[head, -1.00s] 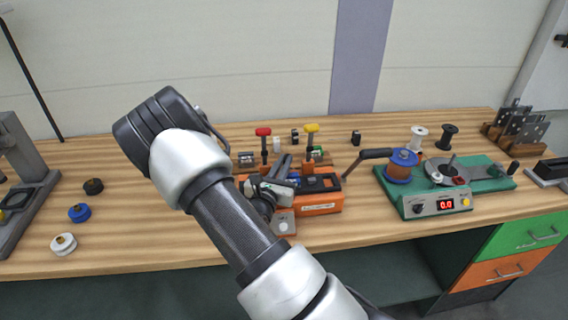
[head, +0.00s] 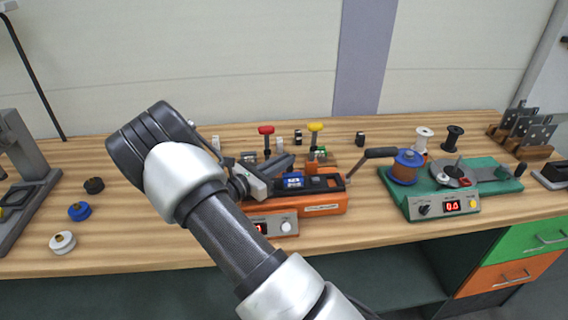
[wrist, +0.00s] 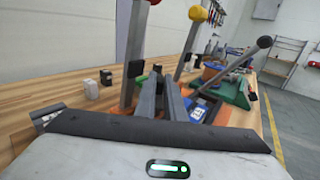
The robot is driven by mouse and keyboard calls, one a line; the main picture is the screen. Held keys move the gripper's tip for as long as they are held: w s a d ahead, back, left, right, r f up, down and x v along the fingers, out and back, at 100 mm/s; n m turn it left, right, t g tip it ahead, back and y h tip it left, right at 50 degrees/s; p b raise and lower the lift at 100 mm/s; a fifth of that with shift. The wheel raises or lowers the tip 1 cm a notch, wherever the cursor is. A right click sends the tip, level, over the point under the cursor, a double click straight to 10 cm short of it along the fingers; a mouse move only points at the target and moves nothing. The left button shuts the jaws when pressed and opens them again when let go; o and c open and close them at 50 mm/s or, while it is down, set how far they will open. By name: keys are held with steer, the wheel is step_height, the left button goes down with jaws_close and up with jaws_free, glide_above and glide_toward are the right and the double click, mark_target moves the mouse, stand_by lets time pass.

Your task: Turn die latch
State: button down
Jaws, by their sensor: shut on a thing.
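The orange die machine (head: 318,205) stands on the bench, with a blue-and-white block (head: 293,180) in its top. My gripper (head: 280,163) is over the machine's left part, its dark fingers slanting up to the right. In the wrist view the two grey fingers (wrist: 160,92) are close together. They are shut on a small part at their tips, which I take to be the die latch; the fingers mostly hide it. A red-knobbed post (head: 266,130) and a yellow-knobbed post (head: 315,128) rise just behind the gripper.
A black-gripped lever (head: 372,154) sticks out at the machine's right. The green winder (head: 465,187) with a copper spool (head: 405,168) stands to its right. Small spools (head: 79,211) lie at the left. The bench between them and the machine lies partly under my arm.

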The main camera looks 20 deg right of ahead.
stand_by(0.4)
steer(key=c, duration=1.8)
jaws_free()
steer(key=shift+c, duration=0.2)
steer(key=shift+r, duration=0.1)
